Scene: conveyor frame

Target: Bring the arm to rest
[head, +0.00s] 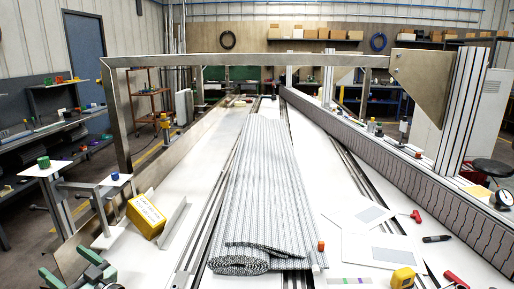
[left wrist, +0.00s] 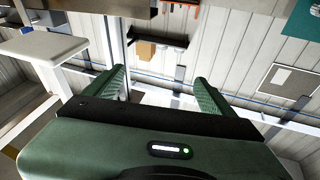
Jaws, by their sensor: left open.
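My left gripper (head: 80,268) is low at the left edge of the head view, beside the conveyor frame, with its green fingers partly cut off by the picture's edge. In the left wrist view, its two green ribbed fingers (left wrist: 160,80) stand wide apart with nothing between them. Behind them the left wrist view shows a tilted wall and shelf-like fittings. My right gripper is in neither view.
A rolled grey mat (head: 262,190) lies along the white conveyor bed. A yellow box (head: 146,216) and a metal bracket (head: 173,222) stand near my left gripper. A metal frame (head: 240,60) spans the conveyor. Tools and a yellow tape measure (head: 403,279) lie at right.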

